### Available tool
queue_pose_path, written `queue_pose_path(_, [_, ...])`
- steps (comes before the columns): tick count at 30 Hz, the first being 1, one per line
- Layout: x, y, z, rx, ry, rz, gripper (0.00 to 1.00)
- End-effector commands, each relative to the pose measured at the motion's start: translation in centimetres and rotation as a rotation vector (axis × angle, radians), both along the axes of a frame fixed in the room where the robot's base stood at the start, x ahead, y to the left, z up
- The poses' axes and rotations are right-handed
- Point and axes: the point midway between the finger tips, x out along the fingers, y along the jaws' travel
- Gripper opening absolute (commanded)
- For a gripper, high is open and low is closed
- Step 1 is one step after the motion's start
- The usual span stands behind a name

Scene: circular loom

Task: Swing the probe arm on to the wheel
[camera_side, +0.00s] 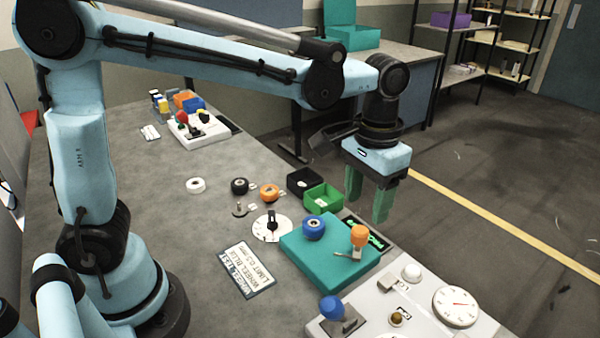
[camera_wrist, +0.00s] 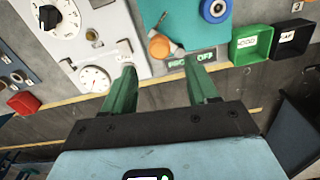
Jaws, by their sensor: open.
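The teal box (camera_side: 300,250) carries a blue wheel (camera_side: 314,227) with a pale centre and, to its right, an orange knob (camera_side: 359,236) with a thin metal probe arm (camera_side: 345,255) at its foot. The probe arm points left and is apart from the wheel. My gripper (camera_side: 367,210) is open and empty, fingers down, above and behind the orange knob. In the wrist view, the orange knob (camera_wrist: 159,46) shows just beyond the fingertips of my gripper (camera_wrist: 159,64), and the wheel (camera_wrist: 214,8) is cut by the top edge.
A dark display (camera_wrist: 197,57) beside the box has green letters ending in "OFF", partly covered by a finger. Green (camera_side: 322,198) and black (camera_side: 303,182) bins stand behind the box. A pale panel (camera_side: 415,310) with a dial (camera_side: 455,306) and blue knob (camera_side: 332,308) lies in front.

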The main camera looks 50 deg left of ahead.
Motion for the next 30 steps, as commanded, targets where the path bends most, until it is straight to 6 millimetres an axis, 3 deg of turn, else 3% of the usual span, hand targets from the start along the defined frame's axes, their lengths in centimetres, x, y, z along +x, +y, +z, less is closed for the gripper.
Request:
queue_pose_path(6, [0.0,0.0,-3.5,0.0,-0.001,0.0,0.58])
queue_pose_path(12, [0.0,0.0,-5.5,0.0,-0.001,0.0,0.58])
queue_pose_path(25, [0.0,0.0,-6.3,0.0,-0.001,0.0,0.58])
queue_pose_path(30, [0.0,0.0,-6.3,0.0,-0.001,0.0,0.34])
